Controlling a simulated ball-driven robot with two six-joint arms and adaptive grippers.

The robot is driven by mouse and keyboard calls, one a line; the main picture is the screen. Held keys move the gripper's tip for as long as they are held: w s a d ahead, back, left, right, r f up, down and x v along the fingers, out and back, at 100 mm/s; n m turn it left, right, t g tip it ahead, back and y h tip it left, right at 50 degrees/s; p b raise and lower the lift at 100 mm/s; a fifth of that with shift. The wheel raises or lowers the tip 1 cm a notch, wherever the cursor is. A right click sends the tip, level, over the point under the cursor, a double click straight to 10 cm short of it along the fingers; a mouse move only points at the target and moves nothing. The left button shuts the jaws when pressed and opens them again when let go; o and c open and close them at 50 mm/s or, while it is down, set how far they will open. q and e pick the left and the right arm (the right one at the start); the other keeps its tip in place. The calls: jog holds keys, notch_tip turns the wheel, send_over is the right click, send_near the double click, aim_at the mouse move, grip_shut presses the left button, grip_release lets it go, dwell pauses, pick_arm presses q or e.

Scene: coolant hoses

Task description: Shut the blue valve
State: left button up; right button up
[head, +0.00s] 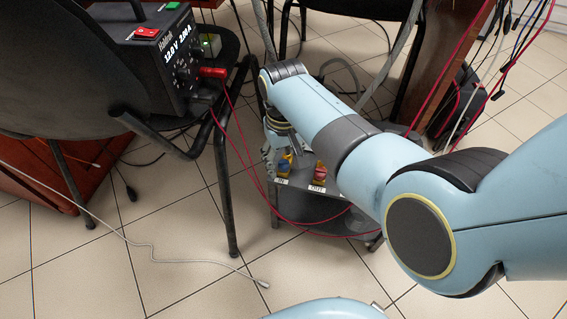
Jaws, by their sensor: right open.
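The blue valve (284,164) sits at the front of a low grey cart, above a label reading IN. A red valve (319,171) sits to its right, above a label reading OUT. My right arm reaches in from the right, and its wrist bends down over the cart. My right gripper (279,148) is open, just above and behind the blue valve. Its fingers are small and partly hidden, so I cannot tell whether they touch the handle. My left gripper is out of view.
A pale cable (150,243) lies on the tiles. A wooden desk with hanging wires stands at upper right.

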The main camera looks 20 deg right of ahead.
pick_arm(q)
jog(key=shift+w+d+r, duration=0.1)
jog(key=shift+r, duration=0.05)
pick_arm(e)
jog(key=shift+f, duration=0.1)
grip_shut()
jog(key=shift+m+p, duration=0.3)
jog(key=shift+p, duration=0.05)
jog(key=shift+r+m+p, duration=0.25)
jog(key=shift+m+p, duration=0.5)
jog(key=shift+m, duration=0.35)
jog(key=shift+f+m, duration=0.25)
jog(key=shift+m, duration=0.65)
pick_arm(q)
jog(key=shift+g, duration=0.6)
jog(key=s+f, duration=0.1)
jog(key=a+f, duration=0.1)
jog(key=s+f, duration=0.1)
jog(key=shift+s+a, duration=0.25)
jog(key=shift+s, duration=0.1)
